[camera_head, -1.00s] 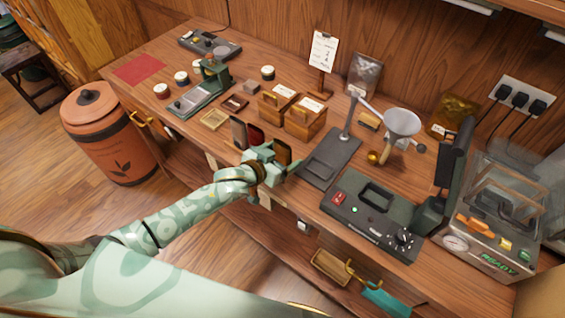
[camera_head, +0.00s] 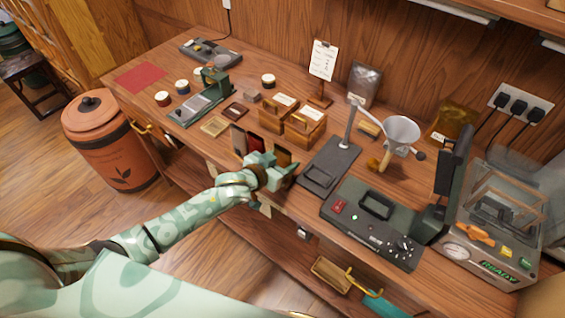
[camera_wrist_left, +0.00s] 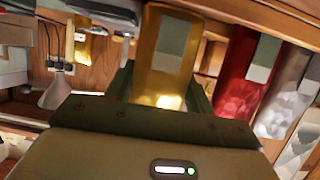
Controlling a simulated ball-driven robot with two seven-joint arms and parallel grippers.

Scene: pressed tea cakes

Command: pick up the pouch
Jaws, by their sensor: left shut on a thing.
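A gold pouch (camera_wrist_left: 163,58) with a pale label stands upright between the fingers of my left gripper (camera_wrist_left: 158,92) in the left wrist view. The gripper is shut on it. In the head view the pouch (camera_head: 283,156) shows brownish, just behind my left gripper (camera_head: 276,172) at the counter's front edge. A red pouch (camera_wrist_left: 244,75) stands beside it, and a silver pouch (camera_wrist_left: 285,95) stands beyond the red one. They also show left of the gripper in the head view. The pouch's lower end is hidden there by the gripper. My right gripper is not in view.
Two wooden boxes (camera_head: 304,124) stand close behind the pouches. A funnel (camera_head: 402,132) stands further back. A terracotta bin (camera_head: 108,150) is on the floor at left.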

